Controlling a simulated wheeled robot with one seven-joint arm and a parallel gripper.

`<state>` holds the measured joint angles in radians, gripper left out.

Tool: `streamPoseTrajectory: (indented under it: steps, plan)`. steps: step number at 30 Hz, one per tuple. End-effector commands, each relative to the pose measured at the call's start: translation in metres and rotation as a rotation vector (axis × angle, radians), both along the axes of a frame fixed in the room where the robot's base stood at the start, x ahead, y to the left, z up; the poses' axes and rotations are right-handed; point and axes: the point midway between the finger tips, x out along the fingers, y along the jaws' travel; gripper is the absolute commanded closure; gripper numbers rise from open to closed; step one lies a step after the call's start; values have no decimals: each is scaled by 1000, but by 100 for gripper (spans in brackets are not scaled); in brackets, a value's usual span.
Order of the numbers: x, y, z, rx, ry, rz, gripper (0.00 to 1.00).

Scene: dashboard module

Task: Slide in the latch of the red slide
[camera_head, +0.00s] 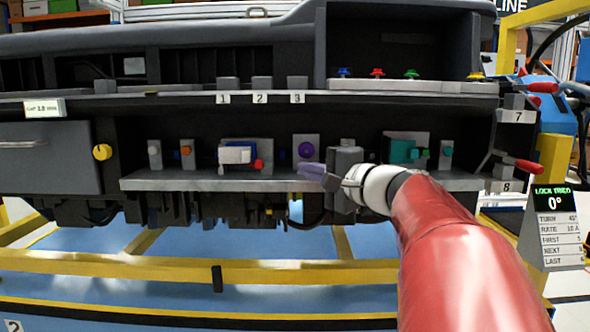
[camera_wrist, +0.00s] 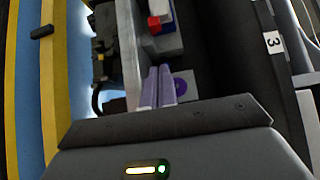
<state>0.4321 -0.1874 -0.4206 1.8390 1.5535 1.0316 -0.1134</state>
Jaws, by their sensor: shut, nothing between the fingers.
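A small red part (camera_head: 259,164), which looks like the red slide's knob, sits at the lower right of a white-and-blue block (camera_head: 237,155) on the dashboard's lower shelf. In the wrist view the red part (camera_wrist: 154,24) is at the top, with blue and white pieces beside it. My gripper (camera_head: 305,172) is at the shelf's front edge, right of the red part and apart from it. Its purple-grey fingers (camera_wrist: 157,72) are shut and empty, pointing toward the block. A separate latch piece is too small to make out.
A purple round knob (camera_head: 306,150) on a grey plate is close behind my fingers; it also shows in the wrist view (camera_wrist: 180,88). A teal part (camera_head: 401,150) stands right of my wrist. The shelf edge (camera_head: 200,180) runs below. Open space lies in front of the shelf.

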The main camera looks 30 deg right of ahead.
Motion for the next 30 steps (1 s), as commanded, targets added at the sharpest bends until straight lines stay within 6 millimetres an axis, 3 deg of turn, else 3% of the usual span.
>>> streamPoseTrajectory:
  steps: [6, 10, 30]
  plan:
    - [-39, -8, 0, -1, -1, -3, 100]
    - [-52, -11, 0, 0, 0, -2, 100]
    - [-57, -10, -1, -2, 5, 2, 100]
